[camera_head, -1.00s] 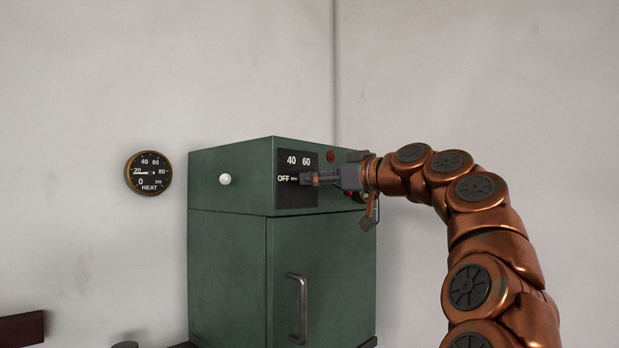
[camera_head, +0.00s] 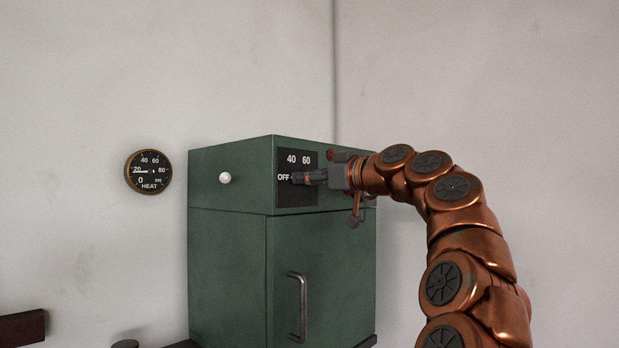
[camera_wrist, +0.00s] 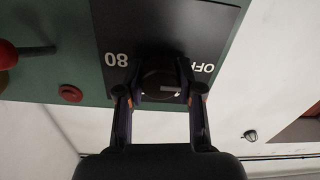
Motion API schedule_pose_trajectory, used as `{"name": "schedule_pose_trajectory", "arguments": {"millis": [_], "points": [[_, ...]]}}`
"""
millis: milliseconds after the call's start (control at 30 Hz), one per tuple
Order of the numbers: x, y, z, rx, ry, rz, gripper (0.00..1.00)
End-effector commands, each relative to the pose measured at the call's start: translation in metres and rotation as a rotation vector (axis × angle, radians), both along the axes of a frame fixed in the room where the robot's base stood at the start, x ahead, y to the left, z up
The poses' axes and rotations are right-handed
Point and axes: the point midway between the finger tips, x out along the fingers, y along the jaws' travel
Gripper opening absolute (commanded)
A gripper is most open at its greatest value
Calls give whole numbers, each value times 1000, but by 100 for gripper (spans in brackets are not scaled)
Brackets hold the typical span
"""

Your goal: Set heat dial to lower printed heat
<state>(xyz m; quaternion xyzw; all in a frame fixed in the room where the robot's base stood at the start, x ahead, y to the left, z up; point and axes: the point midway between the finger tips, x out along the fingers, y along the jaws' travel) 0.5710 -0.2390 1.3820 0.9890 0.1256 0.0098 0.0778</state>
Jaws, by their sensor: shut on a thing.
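The heat dial (camera_wrist: 160,82) is a dark round knob on a black panel (camera_head: 299,160) on the front of a green cabinet (camera_head: 228,260). The panel shows OFF, 40 and 60 in the head view and 80 and OFF in the wrist view. My gripper (camera_head: 300,178) is at the panel, and its two fingers (camera_wrist: 160,97) are shut on the dial's sides. The gripper hides most of the dial in the head view. A round gauge marked HEAT (camera_head: 148,172) hangs on the wall to the left, its pale needle near 20.
A white knob (camera_head: 225,178) is on the cabinet's left side. The door has a grey handle (camera_head: 298,307). A red button (camera_wrist: 70,94) and a red knob (camera_wrist: 8,54) sit beside the panel. The wall right of my arm is clear.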

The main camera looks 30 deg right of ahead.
Motion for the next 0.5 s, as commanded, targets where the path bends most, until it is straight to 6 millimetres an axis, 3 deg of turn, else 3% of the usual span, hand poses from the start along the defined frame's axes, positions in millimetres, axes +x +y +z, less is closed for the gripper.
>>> {"name": "schedule_pose_trajectory", "arguments": {"millis": [133, 500], "points": [[0, 0, 0, 0, 0, 1, 2], [0, 0, 2, 72, 16, 1, 2]]}}
